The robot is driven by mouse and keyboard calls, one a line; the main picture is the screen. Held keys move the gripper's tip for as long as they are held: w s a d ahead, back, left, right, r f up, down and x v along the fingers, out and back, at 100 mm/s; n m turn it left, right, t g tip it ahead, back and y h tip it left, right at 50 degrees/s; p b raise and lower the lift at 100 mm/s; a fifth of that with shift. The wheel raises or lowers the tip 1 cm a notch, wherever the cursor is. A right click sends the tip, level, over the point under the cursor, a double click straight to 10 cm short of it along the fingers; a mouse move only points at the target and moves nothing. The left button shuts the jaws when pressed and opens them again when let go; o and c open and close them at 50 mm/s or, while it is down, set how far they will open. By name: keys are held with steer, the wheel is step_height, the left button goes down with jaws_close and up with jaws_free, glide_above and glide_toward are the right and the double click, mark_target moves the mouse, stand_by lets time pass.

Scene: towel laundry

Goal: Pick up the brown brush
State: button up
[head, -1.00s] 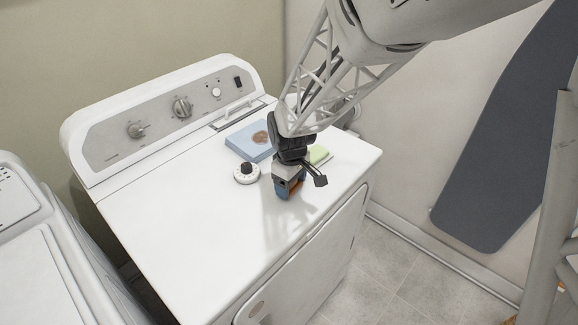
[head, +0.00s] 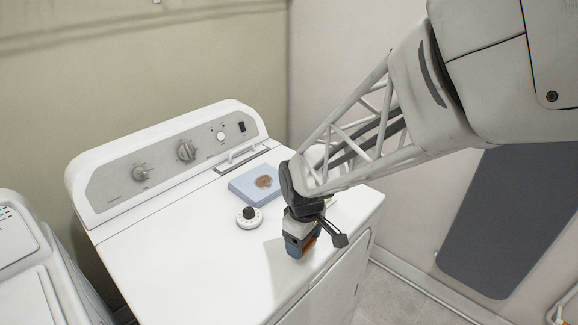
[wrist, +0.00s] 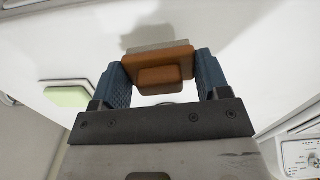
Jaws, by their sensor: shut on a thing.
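The brown brush (wrist: 160,55) is between the two blue fingers of my gripper (wrist: 160,77) in the wrist view, with a pale layer along its far side. My gripper is shut on it. In the head view, my gripper (head: 301,246) is over the front right part of the dryer top, pointing down.
The white dryer top (head: 190,262) is mostly clear at the left. A green pad (wrist: 68,96) lies near the dryer's edge.

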steer(key=s+d, duration=0.2)
steer(key=s, duration=0.6)
steer(key=shift+r, duration=0.35)
steer(key=shift+d, duration=0.1)
steer(key=shift+o, duration=1.1)
steer(key=shift+c, duration=0.6)
steer(key=shift+w+r, duration=0.2)
steer(key=shift+w, duration=0.55)
steer(key=w+d+r, duration=0.1)
steer(key=w, duration=0.8)
steer(key=w+d+r, duration=0.1)
steer(key=w, duration=0.8)
steer(key=w+d+r, duration=0.1)
steer(key=w+r, duration=0.1)
steer(key=w, duration=0.7)
steer(key=shift+d+r, duration=0.1)
steer(key=shift+d, duration=0.3)
